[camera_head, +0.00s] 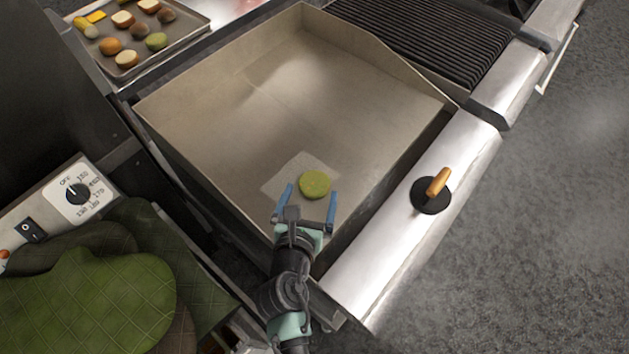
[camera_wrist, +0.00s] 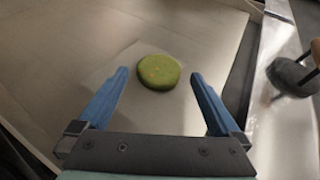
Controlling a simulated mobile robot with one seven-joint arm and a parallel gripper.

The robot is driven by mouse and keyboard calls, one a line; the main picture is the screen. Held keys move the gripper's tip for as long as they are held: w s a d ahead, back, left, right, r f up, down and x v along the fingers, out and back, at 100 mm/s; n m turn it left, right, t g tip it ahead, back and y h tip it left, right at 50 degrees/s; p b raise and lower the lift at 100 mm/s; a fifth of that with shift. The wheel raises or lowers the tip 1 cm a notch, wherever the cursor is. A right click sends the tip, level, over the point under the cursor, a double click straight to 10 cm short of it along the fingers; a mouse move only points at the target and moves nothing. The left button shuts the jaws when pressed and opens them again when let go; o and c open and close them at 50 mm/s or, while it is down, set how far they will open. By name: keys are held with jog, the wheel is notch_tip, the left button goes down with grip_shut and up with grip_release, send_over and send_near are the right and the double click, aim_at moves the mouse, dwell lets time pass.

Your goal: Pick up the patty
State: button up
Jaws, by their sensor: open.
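A round green patty (camera_head: 314,184) lies flat on a lighter square patch of the griddle (camera_head: 250,120), near its front corner. The patty also shows in the wrist view (camera_wrist: 159,72), just beyond and between the two blue fingertips. My gripper (camera_head: 311,191) is open, with one blue finger to each side of the patty in the head view. No contact between fingers and patty is visible. How high the fingertips are above the griddle is hard to tell.
The griddle has raised walls. A black knob with a wooden handle (camera_head: 432,191) sits on the steel front at right. A ribbed grill (camera_head: 430,35) is behind. A tray (camera_head: 192,32) of several food pieces stands upper left. Green oven mitts (camera_head: 90,300) lie lower left.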

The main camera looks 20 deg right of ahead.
aim_at(313, 186)
jog(key=x, duration=0.4)
jog(key=shift+w+d+f, duration=0.1)
jog(key=shift+w+f, duration=0.15)
jog(key=c, duration=1.3)
jog(key=shift+o, duration=0.2)
notch_tip(313, 186, up, 10)
jog(key=p, duration=0.2)
jog(key=shift+p, duration=0.4)
